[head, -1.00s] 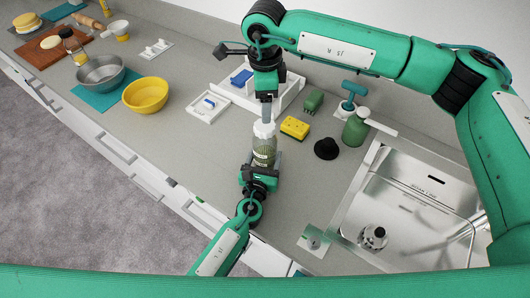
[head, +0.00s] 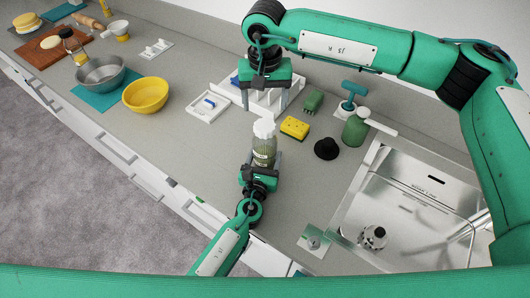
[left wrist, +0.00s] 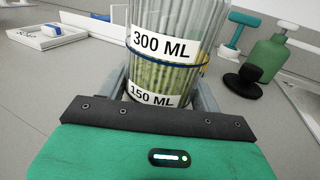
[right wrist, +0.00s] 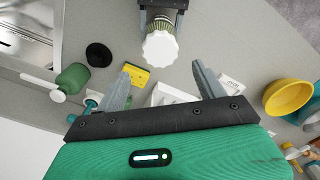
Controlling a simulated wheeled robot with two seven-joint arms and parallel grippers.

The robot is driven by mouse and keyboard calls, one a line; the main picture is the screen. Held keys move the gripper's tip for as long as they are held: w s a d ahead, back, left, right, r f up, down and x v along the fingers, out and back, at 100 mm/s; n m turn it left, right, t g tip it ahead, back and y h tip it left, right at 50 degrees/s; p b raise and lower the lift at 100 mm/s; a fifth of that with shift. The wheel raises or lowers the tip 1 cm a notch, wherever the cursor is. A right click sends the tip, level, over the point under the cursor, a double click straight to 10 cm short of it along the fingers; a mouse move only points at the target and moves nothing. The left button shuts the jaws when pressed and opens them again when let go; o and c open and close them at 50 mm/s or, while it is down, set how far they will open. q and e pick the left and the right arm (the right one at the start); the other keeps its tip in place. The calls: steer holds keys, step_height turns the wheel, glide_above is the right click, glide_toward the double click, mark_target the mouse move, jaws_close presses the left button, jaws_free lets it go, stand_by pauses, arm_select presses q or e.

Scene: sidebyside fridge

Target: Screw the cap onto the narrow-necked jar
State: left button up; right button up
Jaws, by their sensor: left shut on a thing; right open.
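The narrow-necked jar (head: 263,153) stands upright on the counter, clear with green contents. In the left wrist view the jar (left wrist: 168,65) shows "300 ML" and "150 ML" labels and a blue ring. The white ridged cap (head: 264,128) sits on top of the jar; from above, the cap (right wrist: 160,48) covers its mouth. I cannot tell how tightly it is seated. My left gripper (head: 263,168) is shut around the jar's lower part. My right gripper (head: 266,106) is open and empty, above and behind the cap, apart from it.
Behind the jar are a white tray (head: 204,107), a yellow sponge (head: 294,128) and a green brush (head: 313,101). To the right are a black knob-like item (head: 326,149), a green dispenser bottle (head: 355,131) and the sink (head: 411,210).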

mark_target(265, 125)
steer(key=shift+n, duration=0.8)
steer(key=shift+f, duration=4)
steer(key=c, duration=1)
